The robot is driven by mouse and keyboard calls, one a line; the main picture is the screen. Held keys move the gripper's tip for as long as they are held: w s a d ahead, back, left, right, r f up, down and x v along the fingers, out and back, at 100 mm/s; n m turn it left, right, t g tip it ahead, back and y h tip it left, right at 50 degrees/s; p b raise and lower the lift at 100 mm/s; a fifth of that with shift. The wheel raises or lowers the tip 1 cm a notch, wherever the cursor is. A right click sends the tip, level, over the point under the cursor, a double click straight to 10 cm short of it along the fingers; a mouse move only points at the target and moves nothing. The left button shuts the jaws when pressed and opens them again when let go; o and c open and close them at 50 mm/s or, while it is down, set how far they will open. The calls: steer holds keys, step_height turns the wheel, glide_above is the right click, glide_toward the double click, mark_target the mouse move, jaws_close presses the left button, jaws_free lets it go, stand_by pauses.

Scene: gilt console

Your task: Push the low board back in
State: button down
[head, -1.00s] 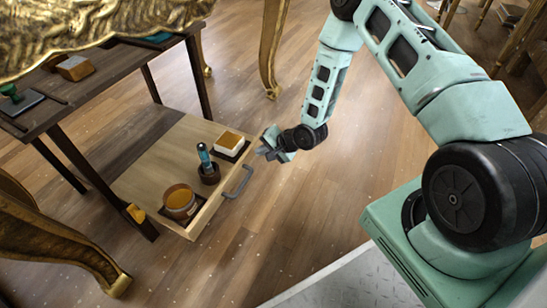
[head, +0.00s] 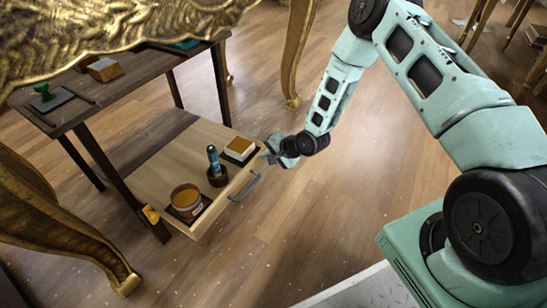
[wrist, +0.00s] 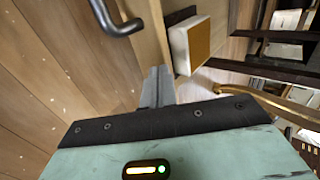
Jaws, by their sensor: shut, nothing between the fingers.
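The low board (head: 168,165) is a pale wooden pull-out under a dark desk (head: 72,115). It sticks out toward me, with a grey bar handle (head: 245,187) on its front edge. The handle also shows in the wrist view (wrist: 118,26). On the board stand an orange-topped jar (head: 187,202), a teal-handled tool in a dark cup (head: 216,168) and a white block with an orange top (head: 240,148). My gripper (head: 268,154) is shut and empty at the front edge, near its far corner and beyond the handle. In the wrist view its fingertips (wrist: 158,84) meet or nearly meet the board's front face.
The desk top carries a green-handled stamp (head: 44,92) and a block (head: 104,69). A gilt console edge (head: 120,30) hangs over the upper left. Gilt legs stand at left (head: 65,225) and behind (head: 298,50). The wooden floor (head: 320,210) in front is open.

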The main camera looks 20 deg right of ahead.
mark_target(232, 142)
steer(key=w+a, duration=0.2)
steer(key=w, duration=0.1)
steer(key=w+a, duration=0.5)
steer(key=w, duration=0.2)
steer(key=shift+w+a+f+b, duration=0.1)
steer(key=shift+a+b, duration=0.1)
steer(key=shift+b, duration=0.15)
steer(key=shift+w+a, duration=0.35)
steer(key=shift+w, duration=0.1)
steer(key=shift+w+a, duration=0.15)
steer(key=shift+w, duration=0.15)
steer(key=shift+a+r, duration=0.1)
steer(key=shift+r, duration=0.15)
